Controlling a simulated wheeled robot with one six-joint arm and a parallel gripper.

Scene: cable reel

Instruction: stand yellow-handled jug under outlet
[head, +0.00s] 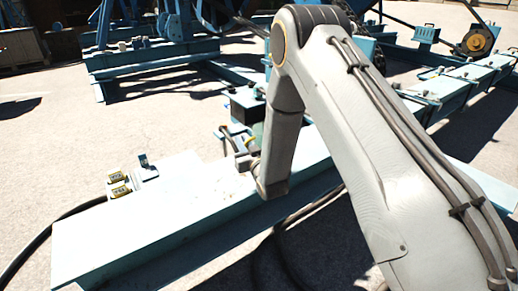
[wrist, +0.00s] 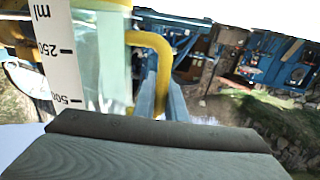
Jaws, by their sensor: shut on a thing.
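The clear jug with a yellow handle shows close up in the wrist view (wrist: 100,60), with a white scale strip marked in ml. Its yellow handle (wrist: 158,62) is at the jug's right side there. In the head view a small part of the yellow handle (head: 251,142) shows beside my gripper (head: 238,148), above the pale blue beam. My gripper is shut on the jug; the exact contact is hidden. The jug's base is out of sight, so I cannot tell whether it touches the beam. I cannot make out the outlet clearly.
A pale blue beam (head: 150,225) runs below my gripper, with small yellow-and-black blocks (head: 119,186) on its left part. A black cable (head: 40,240) lies on the ground. Blue machine frames (head: 150,55) stand behind.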

